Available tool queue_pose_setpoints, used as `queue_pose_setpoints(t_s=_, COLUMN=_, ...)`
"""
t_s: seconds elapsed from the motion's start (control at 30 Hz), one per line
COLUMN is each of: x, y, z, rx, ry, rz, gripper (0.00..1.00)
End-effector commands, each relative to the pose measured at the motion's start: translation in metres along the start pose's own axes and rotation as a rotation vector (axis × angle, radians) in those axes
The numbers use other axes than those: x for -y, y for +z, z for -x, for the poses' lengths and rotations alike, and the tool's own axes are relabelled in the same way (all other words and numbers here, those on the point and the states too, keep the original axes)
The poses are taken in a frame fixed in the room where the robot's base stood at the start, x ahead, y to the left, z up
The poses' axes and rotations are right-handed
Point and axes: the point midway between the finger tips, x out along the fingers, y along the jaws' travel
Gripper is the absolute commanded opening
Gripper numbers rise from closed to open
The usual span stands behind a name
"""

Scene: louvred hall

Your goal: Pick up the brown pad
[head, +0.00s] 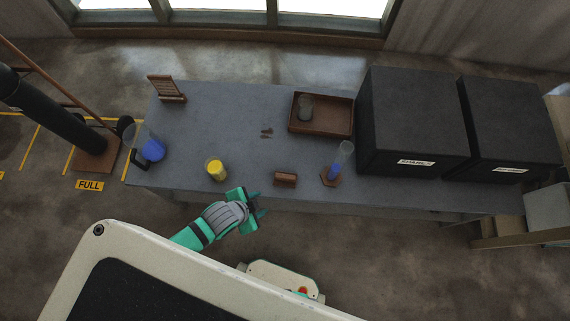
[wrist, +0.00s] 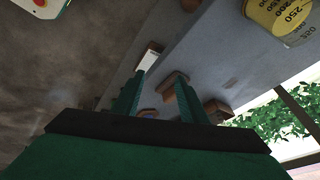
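The brown pad (head: 285,179) looks like a small brown block lying near the front edge of the grey table. My gripper (head: 258,203) is just in front of that edge, to the left of the pad and apart from it. In the wrist view the two green fingers of my gripper (wrist: 160,82) stand apart with nothing held between them. A brown block, which appears to be the pad (wrist: 174,86), shows beyond the right fingertip, partly hidden by that finger.
On the grey table (head: 225,115), a yellow cup (head: 216,170) stands left of the pad. A clear cylinder with blue contents (head: 336,168) stands right of it. Behind are a brown tray (head: 322,129) holding a glass, and black boxes (head: 412,125). A beaker (head: 142,135) and brown stand (head: 166,89) are left.

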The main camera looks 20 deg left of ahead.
Motion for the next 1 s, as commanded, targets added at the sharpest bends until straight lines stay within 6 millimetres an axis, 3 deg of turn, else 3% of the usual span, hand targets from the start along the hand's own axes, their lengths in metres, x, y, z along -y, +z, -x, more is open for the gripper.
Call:
queue_pose_setpoints(t_s=0.2, x=0.044, y=-0.027, z=-0.022, rx=0.132, ry=0.101, rz=-0.183, gripper=0.39)
queue_pose_setpoints(t_s=0.4, x=0.069, y=-0.068, z=-0.031, rx=0.235, ry=0.204, rz=-0.334, gripper=0.39)
queue_pose_setpoints(t_s=0.6, x=0.076, y=-0.109, z=-0.032, rx=0.299, ry=0.293, rz=-0.453, gripper=0.39)
queue_pose_setpoints(t_s=0.7, x=0.077, y=-0.120, z=-0.031, rx=0.319, ry=0.320, rz=-0.486, gripper=0.39)
queue_pose_setpoints(t_s=0.87, x=0.076, y=-0.123, z=-0.034, rx=0.331, ry=0.339, rz=-0.502, gripper=0.39)
queue_pose_setpoints(t_s=1.0, x=0.071, y=-0.115, z=-0.052, rx=0.332, ry=0.341, rz=-0.500, gripper=0.39)
